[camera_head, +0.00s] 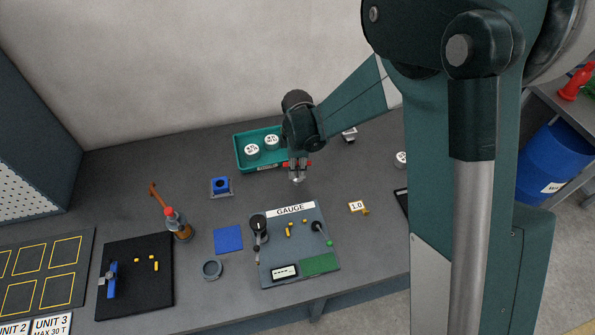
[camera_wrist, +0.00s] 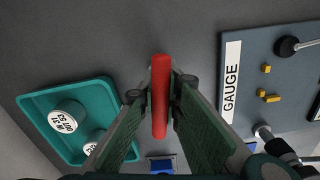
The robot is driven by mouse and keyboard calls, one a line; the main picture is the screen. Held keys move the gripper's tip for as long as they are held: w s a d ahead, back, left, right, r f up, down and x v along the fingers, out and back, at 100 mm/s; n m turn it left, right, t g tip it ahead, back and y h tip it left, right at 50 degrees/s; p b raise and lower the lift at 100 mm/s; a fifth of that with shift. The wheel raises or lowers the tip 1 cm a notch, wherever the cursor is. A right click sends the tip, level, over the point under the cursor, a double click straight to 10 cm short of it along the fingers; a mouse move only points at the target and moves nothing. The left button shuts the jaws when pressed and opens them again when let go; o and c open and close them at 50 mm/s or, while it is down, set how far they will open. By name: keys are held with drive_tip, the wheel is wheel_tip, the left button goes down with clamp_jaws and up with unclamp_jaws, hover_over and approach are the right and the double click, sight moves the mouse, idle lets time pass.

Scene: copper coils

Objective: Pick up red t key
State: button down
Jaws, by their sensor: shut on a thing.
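The red T key (camera_wrist: 160,97) shows in the wrist view as a red bar between the two fingers of my gripper (camera_wrist: 157,100). My gripper is shut on it. In the head view my gripper (camera_head: 297,175) hangs over the table just right of the teal tray, and small red ends of the key (camera_head: 308,163) stick out beside the fingers. The rest of the key is hidden by the fingers. I cannot tell how high it is above the table.
The teal tray (camera_head: 240,152) holds white labelled cylinders (camera_head: 252,152). The gauge board (camera_head: 268,272) lies in front. A blue block (camera_head: 220,187), a blue square (camera_head: 228,239), a grey ring (camera_head: 212,269) and a copper-coloured tool (camera_head: 158,196) stand left of it.

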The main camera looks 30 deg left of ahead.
drive_tip(key=shift+r, duration=0.1)
drive_tip(key=shift+r, duration=4.9)
